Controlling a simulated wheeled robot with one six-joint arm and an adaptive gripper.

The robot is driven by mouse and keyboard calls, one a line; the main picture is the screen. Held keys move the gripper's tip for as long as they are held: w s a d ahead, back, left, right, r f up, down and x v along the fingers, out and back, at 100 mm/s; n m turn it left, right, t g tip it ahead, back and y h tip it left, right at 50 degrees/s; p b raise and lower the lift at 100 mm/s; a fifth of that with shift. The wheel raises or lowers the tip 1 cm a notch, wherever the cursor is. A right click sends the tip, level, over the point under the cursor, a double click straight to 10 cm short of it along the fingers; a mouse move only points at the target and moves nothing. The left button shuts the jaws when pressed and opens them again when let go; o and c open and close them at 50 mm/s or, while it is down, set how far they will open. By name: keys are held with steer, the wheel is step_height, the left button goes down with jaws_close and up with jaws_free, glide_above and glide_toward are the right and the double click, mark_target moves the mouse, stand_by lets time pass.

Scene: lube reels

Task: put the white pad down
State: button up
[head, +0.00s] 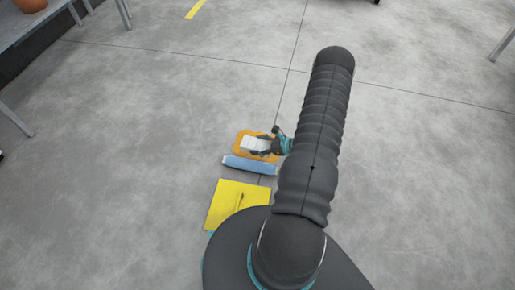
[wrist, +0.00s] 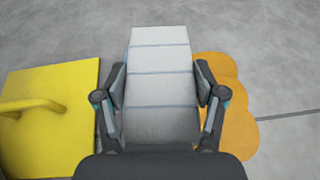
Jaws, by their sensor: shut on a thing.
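The white pad (wrist: 160,55) is a pale block with several dark cross lines. My gripper (wrist: 160,88) is shut on it, one finger against each long side. In the head view the pad (head: 255,144) shows to the left of my gripper (head: 270,146), over an orange patch (head: 240,151) on the floor. The orange patch (wrist: 238,125), with a rounded, lobed edge, shows to the right of the pad in the wrist view. I cannot tell how high the pad is above it. The pad's near end is hidden by my gripper.
A blue roll-like thing (head: 248,165) lies close to the orange patch. Table legs (head: 16,118) stand at left. The grey floor is otherwise wide and clear.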

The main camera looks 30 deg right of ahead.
steer(key=s+d+n+y+b, duration=0.1)
steer(key=s+d+b, duration=0.15)
steer(key=d, duration=0.95)
steer(key=shift+g, duration=0.3)
steer(key=x, duration=0.4)
steer(key=f+x, duration=0.1)
steer(key=x, duration=0.3)
steer(key=d+b+x, duration=0.1)
steer(key=x, duration=0.4)
steer(key=shift+w+d+f, duration=0.1)
steer(key=shift+f, duration=0.1)
steer(key=shift+f+b, duration=0.45)
steer(key=shift+f, duration=1.5)
steer(key=shift+f, duration=0.15)
steer(key=o, duration=1)
steer(key=shift+o, duration=0.2)
